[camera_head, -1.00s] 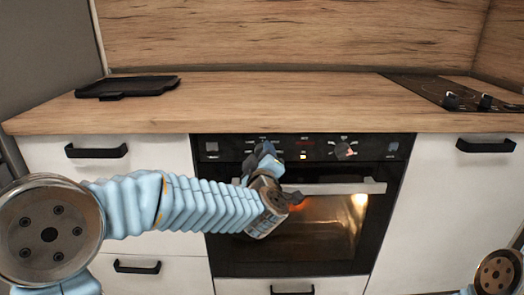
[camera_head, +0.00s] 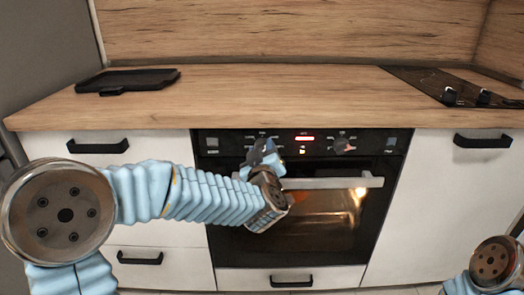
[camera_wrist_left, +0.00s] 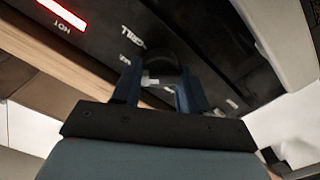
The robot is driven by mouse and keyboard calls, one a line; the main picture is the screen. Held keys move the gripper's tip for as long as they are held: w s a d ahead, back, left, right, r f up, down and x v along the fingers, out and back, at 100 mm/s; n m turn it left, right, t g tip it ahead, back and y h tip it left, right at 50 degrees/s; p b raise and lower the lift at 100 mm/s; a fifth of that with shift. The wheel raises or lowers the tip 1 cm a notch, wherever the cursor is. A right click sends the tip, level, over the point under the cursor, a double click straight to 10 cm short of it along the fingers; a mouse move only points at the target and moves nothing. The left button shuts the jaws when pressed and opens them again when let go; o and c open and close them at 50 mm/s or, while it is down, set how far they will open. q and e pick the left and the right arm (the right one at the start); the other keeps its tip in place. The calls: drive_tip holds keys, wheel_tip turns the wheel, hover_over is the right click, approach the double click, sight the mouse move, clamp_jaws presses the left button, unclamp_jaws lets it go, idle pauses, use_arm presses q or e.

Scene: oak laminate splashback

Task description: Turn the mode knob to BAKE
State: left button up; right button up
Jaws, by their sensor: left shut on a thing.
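The oven's black control panel (camera_head: 374,142) runs along the top of the oven front. My left gripper (camera_head: 262,148) is at the knob on the left part of this panel and hides most of it in the head view. In the left wrist view the gripper (camera_wrist_left: 156,88) is shut on the dark round mode knob (camera_wrist_left: 157,58), one blue finger on each side. White lettering reading GRILL shows beside the knob there; the knob's pointer setting is not readable. My right gripper is out of view; only part of that arm shows at bottom right.
A lit red bar (camera_head: 305,138) is on the panel, labelled HOT in the left wrist view. A second knob (camera_head: 345,144) is to the right. The oven handle (camera_head: 335,183) crosses just below. A black tray (camera_head: 128,80) and a hob (camera_head: 450,88) are on the counter.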

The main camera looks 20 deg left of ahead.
use_arm(q)
drive_tip(key=o, duration=1.1)
drive_tip(key=shift+c, duration=0.2)
drive_tip(key=b+v, duration=0.1)
drive_tip(key=v, duration=1.3)
drive_tip(key=shift+w, duration=0.1)
